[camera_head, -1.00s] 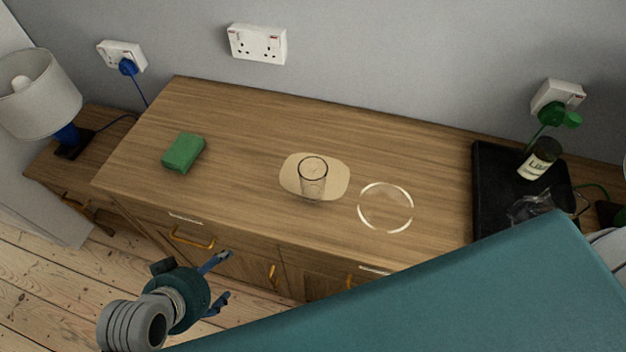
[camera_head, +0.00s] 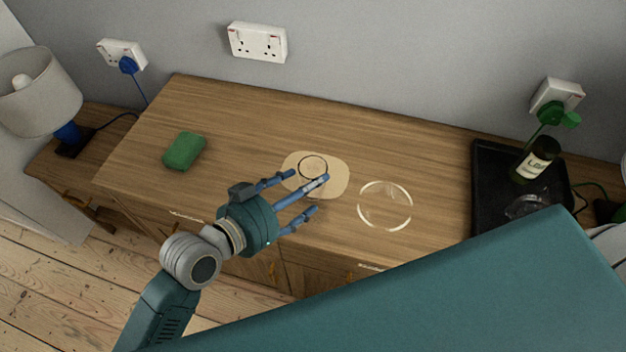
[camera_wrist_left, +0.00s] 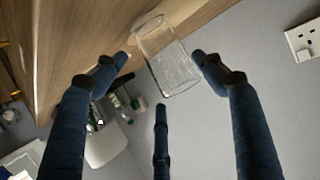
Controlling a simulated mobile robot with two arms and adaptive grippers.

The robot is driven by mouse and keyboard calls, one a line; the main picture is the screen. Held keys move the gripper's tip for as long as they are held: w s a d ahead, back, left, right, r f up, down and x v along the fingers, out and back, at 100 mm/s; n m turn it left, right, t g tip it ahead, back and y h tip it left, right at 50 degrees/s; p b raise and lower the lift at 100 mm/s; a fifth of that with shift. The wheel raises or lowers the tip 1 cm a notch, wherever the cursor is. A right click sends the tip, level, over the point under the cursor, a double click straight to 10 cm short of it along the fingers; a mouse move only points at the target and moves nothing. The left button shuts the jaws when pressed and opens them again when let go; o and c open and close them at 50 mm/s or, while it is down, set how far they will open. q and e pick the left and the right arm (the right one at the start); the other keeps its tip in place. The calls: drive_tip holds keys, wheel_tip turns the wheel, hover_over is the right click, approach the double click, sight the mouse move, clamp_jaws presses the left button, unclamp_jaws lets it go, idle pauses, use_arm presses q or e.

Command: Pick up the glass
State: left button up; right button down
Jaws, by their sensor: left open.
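The clear glass (camera_head: 313,162) stands on a pale oval mat (camera_head: 338,178) on the wooden dresser. In the head view its lower part is hidden behind my fingers. My left gripper (camera_head: 306,188) is open and empty, with its blue fingers pointing at the glass from the front left. In the left wrist view the glass (camera_wrist_left: 167,62) lies ahead, between the upper two fingers of the gripper (camera_wrist_left: 159,75) and above the third. I cannot tell whether any finger touches it. My right gripper is not in view.
A green block (camera_head: 184,151) is at the left. A black tray (camera_head: 490,178) with a dark bottle (camera_head: 537,160) stands at the right. A lamp (camera_head: 38,92) is far left. The dresser's back middle is clear.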

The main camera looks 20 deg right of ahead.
use_arm(q)
drive_tip(key=x, duration=0.5)
drive_tip(key=shift+w+f+p, duration=0.1)
drive_tip(key=shift+f+p, duration=0.05)
drive_tip(key=shift+p, duration=0.25)
drive_tip(key=shift+a, duration=0.15)
drive_tip(key=c, duration=1.1)
drive_tip(key=shift+c, duration=0.4)
